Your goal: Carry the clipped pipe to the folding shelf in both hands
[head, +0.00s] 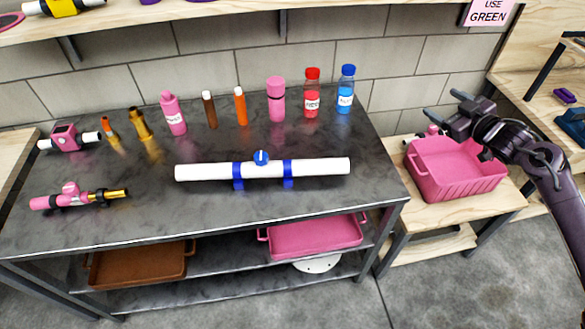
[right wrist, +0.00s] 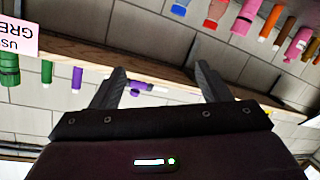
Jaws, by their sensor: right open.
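The clipped pipe, a white pipe (head: 262,170) with two blue clips and a blue knob, lies level on the dark table's middle. My right gripper (head: 444,106) is raised to the right of the table, above and near a pink tub, well apart from the pipe. In the right wrist view its two fingers (right wrist: 160,82) are spread with nothing between them. My left gripper is not in view. I cannot tell which of the wooden shelves is the folding shelf.
The dark table (head: 330,205) has several bottles and tubes along its back and a pink-and-gold fitting (head: 75,196) at left front. The pink tub (head: 455,178) stands on a low wooden bench (head: 440,215) at right. A wooden shelf (head: 180,14) runs above. The table's front right is clear.

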